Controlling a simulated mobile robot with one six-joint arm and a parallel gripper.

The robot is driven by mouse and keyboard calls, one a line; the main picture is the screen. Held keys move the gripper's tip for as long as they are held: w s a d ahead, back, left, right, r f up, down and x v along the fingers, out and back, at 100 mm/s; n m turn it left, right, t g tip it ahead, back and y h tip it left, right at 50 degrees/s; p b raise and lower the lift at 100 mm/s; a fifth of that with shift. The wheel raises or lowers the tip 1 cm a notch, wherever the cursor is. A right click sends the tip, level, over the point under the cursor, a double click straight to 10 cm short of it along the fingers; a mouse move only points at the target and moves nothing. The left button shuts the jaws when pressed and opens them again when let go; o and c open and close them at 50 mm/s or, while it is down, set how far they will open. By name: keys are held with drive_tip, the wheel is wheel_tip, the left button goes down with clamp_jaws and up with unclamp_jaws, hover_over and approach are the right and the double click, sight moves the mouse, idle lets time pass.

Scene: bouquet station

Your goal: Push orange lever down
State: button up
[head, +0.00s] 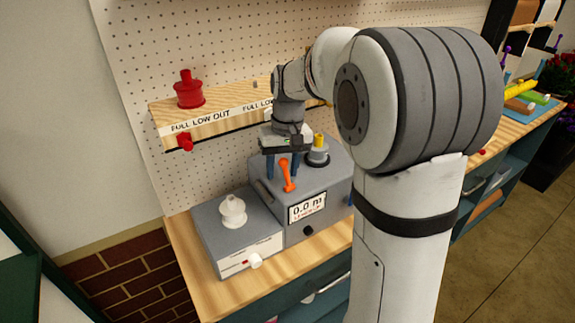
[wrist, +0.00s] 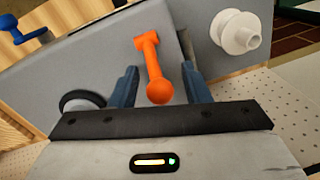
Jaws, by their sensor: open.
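The orange lever (head: 287,176) stands on the grey machine (head: 320,181) with the "0.0 m" display. It has a round knob at its end, and it also shows in the wrist view (wrist: 154,68). My gripper (head: 281,170) is open at the lever, with its blue fingers apart. In the wrist view my gripper (wrist: 160,85) has one finger on each side of the lever, with gaps, and the knob lies between them near the palm. I cannot tell whether either finger touches the lever.
A grey box with a white spool (head: 232,211) stands left of the machine. A yellow-topped knob (head: 318,145) is close to my gripper's right. A wooden shelf (head: 225,113) with a red spool (head: 188,90) is behind. The bench (head: 215,292) is clear along its front.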

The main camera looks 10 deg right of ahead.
clamp_jaws()
idle(0.4)
